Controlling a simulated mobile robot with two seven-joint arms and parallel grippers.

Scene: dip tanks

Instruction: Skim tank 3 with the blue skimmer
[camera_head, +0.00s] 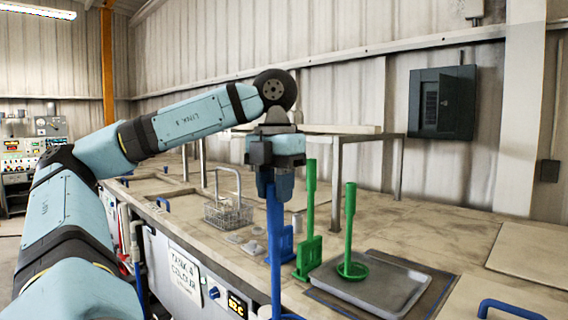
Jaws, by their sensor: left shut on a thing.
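My left gripper (275,187) is shut on the upper end of a blue upright handle, which looks like the blue skimmer (275,250). The skimmer hangs roughly vertical in front of the counter's front side. Its lower end shows only as a bit of blue at the bottom edge of the picture, so its head is mostly cut off. A sign on the tank front (183,276) seems to read "TANK 4 COLOUR". I cannot tell which tank is tank 3. My right gripper is not in view.
A green skimmer (350,228) stands in a grey tray (408,290). A green paddle-like tool (309,250) and a blue block (288,247) stand left of it. A wire basket (228,214) sits behind. A blue handle (512,308) is at front right. A metal frame (338,180) rises behind.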

